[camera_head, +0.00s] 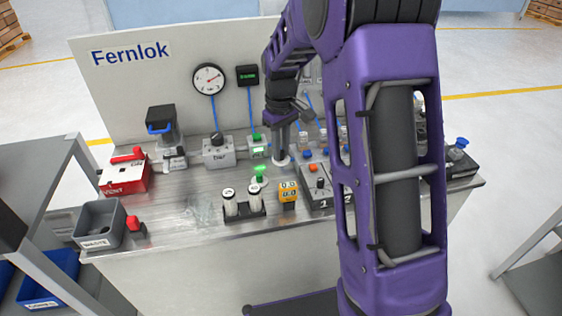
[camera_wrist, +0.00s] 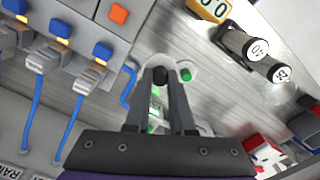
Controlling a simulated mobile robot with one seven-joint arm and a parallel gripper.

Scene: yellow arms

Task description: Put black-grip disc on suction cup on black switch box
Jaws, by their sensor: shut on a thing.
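My gripper (camera_head: 281,150) points down over the middle of the bench. In the wrist view its fingers (camera_wrist: 160,76) are closed around a small black grip (camera_wrist: 160,75). A pale round disc (camera_wrist: 188,69) shows beside and behind the fingertips; in the head view the white disc (camera_head: 281,161) is at the gripper's tip, close to the bench top. I cannot tell whether it touches the bench. A blue suction cup (camera_head: 460,143) stands on a black box (camera_head: 461,166) at the bench's right end, partly behind my arm, well away from my gripper.
Near the gripper stand two white cylinders (camera_head: 229,203) in a black holder, a green piece (camera_head: 259,173), a yellow counter (camera_head: 288,191) and a grey control box (camera_head: 316,198). Grey boxes with blue cables (camera_wrist: 39,59) line the back. A waste bin (camera_head: 101,225) is at left.

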